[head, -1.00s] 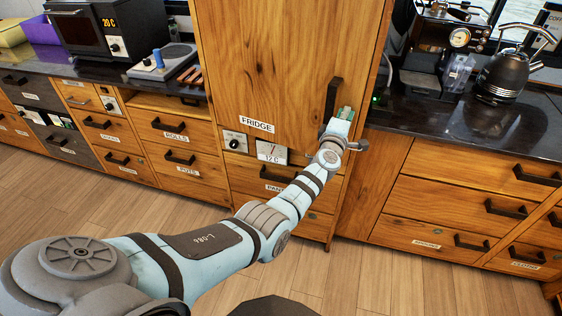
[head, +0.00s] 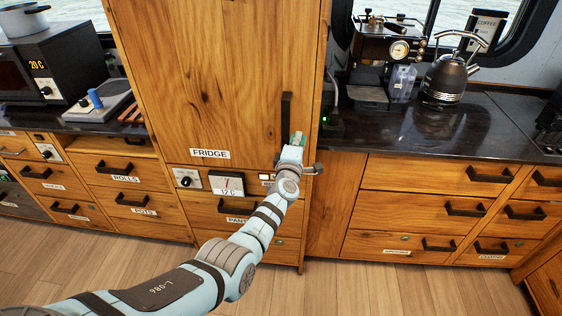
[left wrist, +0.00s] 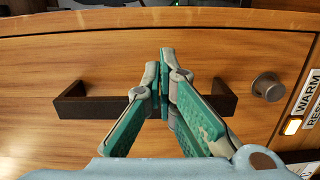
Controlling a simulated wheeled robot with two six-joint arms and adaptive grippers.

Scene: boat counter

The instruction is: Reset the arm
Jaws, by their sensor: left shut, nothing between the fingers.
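My left gripper (head: 296,139) has light blue links and green finger pads. It is at the lower end of the dark vertical handle (head: 286,107) of the closed wooden fridge door (head: 215,75). In the left wrist view, the gripper fingers (left wrist: 168,58) meet at their tips with nothing between them. The dark handle (left wrist: 92,108) passes behind the fingers there; I cannot tell whether they touch it. My right gripper is not in view.
A dark counter (head: 400,132) with a coffee machine (head: 378,60) and a kettle (head: 449,78) is to the right. A black oven (head: 75,65) and a scale-like device (head: 98,106) are at left. The wooden floor (head: 370,290) in front is clear.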

